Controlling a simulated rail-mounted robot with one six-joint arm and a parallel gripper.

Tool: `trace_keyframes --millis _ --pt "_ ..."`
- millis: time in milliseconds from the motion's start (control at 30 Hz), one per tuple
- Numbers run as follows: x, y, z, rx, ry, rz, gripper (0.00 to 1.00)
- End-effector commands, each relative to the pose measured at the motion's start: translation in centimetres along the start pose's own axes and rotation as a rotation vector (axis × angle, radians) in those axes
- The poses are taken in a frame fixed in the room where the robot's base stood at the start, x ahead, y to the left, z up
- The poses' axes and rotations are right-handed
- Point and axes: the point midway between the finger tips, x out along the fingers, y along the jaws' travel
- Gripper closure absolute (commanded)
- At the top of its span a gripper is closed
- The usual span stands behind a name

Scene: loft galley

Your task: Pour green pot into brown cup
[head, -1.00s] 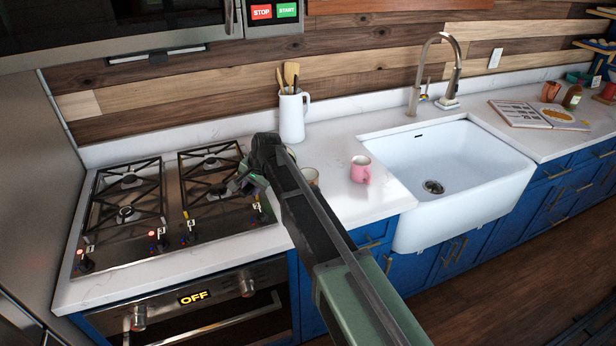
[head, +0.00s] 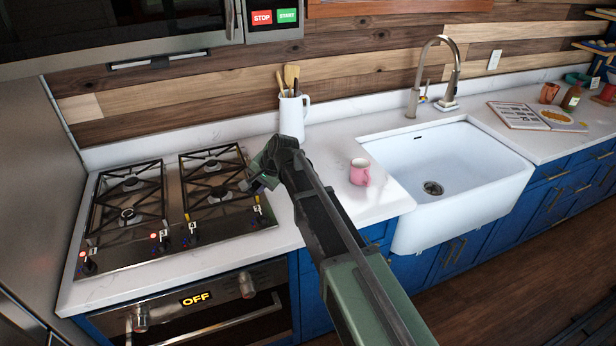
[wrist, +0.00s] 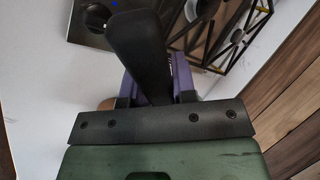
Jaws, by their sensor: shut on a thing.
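In the head view my gripper (head: 260,178) is low over the counter strip at the right edge of the stove, partly hidden by my own arm. In the wrist view my gripper (wrist: 158,95) is shut on a long black handle (wrist: 140,48). No clearly green pot body can be made out; what the handle joins is hidden. A small brownish rounded patch (wrist: 106,103) shows beside the gripper; I cannot tell if it is the brown cup.
A pink mug (head: 360,172) stands on the counter left of the white sink (head: 450,175). A white pitcher with utensils (head: 292,118) stands behind my arm. The gas stove (head: 125,235) lies to the left. The counter around the pink mug is clear.

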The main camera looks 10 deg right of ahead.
Motion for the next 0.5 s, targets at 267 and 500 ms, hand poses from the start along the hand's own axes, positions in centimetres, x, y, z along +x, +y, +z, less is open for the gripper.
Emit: trace_keyframes --millis 267,500 --pt "-0.8 0.1 0.0 0.001 0.002 -0.038 1.0" --pt "-1.5 0.2 0.0 0.0 0.002 -0.07 1.0"
